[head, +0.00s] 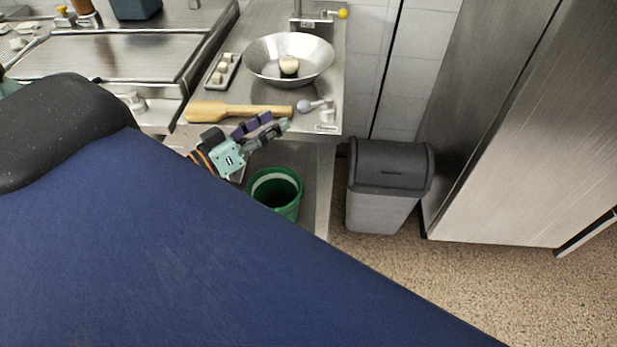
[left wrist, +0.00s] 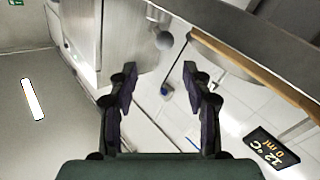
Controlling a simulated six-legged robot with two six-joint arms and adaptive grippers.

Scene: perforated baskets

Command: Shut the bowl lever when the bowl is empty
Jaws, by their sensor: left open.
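A wide metal bowl (head: 262,58) sits on the steel counter in the head view. A small pale, dark-based object (head: 289,65) shows at its centre; I cannot tell what it is. A lever with a grey ball knob (head: 306,106) is at the counter's front edge, below the bowl; the round grey knob also shows in the left wrist view (left wrist: 164,40). A yellow-knobbed lever (head: 342,13) is at the tap behind the bowl. My left gripper (head: 272,127) is open and empty, just below and left of the grey knob, apart from it. My right gripper is not in view.
A wooden paddle (head: 225,111) lies along the counter front, and a small tray (head: 222,72) of pale cubes is left of the bowl. A green bucket (head: 290,206) stands below. A grey bin (head: 388,185) is right. A dark display (left wrist: 271,148) reads 12°C, 0 ml.

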